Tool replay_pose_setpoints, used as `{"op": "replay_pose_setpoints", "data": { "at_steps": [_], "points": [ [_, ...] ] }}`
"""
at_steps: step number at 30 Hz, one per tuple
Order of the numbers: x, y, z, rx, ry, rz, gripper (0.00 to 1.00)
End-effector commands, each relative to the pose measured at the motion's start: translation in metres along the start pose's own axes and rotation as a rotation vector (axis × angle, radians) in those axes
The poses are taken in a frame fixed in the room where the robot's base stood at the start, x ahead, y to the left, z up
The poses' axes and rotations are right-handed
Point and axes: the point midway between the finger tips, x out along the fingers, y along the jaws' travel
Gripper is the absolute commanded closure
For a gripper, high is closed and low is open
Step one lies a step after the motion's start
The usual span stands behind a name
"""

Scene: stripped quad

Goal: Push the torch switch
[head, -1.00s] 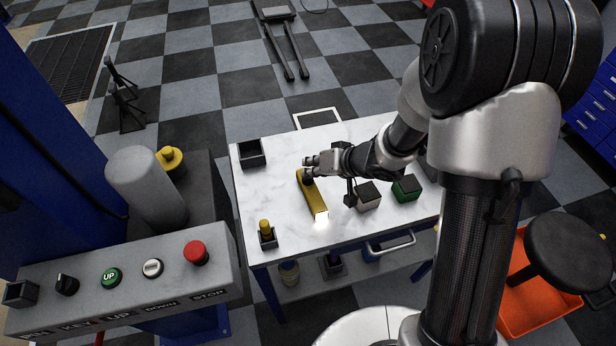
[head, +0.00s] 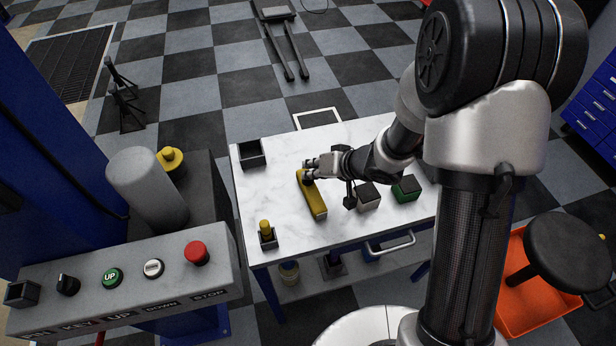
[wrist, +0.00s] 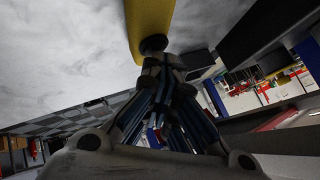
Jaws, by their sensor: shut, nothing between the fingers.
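In the wrist view the fingertips (wrist: 156,57) meet a dark round part at the end of the yellow torch (wrist: 150,18), which I take for the switch. The fingers hide most of that part, so I cannot tell whether it is pressed in.
A black open box (head: 252,154) stands at the table's back left and a small holder with a yellow peg (head: 266,234) at the front left. A grey block (head: 368,197) and a green block (head: 407,188) sit right of the torch. A button panel (head: 130,275) is at left.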

Motion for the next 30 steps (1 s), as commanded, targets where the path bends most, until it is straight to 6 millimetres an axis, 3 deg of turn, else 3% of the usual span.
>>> {"op": "replay_pose_setpoints", "data": {
  "at_steps": [19,30],
  "points": [
    [-0.007,-0.005,-0.005,0.0,0.0,0.0,1.0],
    [-0.029,-0.022,-0.021,0.0,-0.001,0.0,1.0]
  ]
}}
